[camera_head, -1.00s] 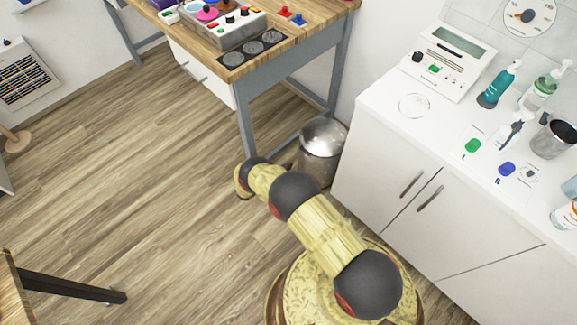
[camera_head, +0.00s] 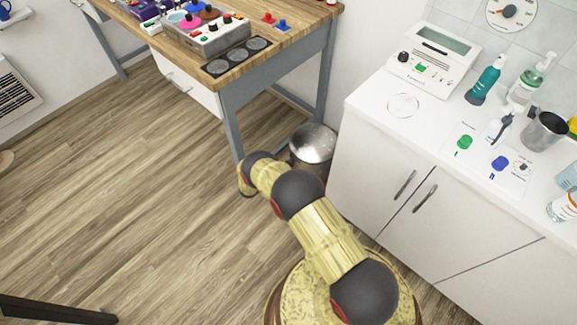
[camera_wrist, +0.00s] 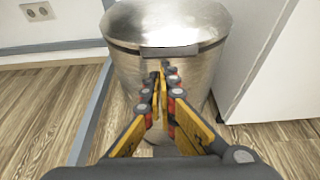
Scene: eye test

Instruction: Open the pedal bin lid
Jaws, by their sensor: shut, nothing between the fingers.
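The pedal bin is a silvery metal cylinder with a shiny lid (camera_head: 313,143), standing on the floor between the workbench and the white cabinet. In the wrist view its lid (camera_wrist: 170,20) is down on the body (camera_wrist: 200,68), with a dark rim and a grey tab (camera_wrist: 170,51) at the front. My gripper (camera_wrist: 162,68) is shut and empty, pointing at the bin's front just below the tab. I cannot tell whether the tips touch the bin. The pedal is not visible. In the head view my arm hides the gripper and part of the bin.
The workbench leg (camera_head: 228,130) stands close on the bin's left. The white cabinet (camera_head: 365,165) stands close on its right. A wall is behind the bin. The wooden floor (camera_head: 130,190) to the left is clear, with a dark leg (camera_head: 55,312) at the lower left.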

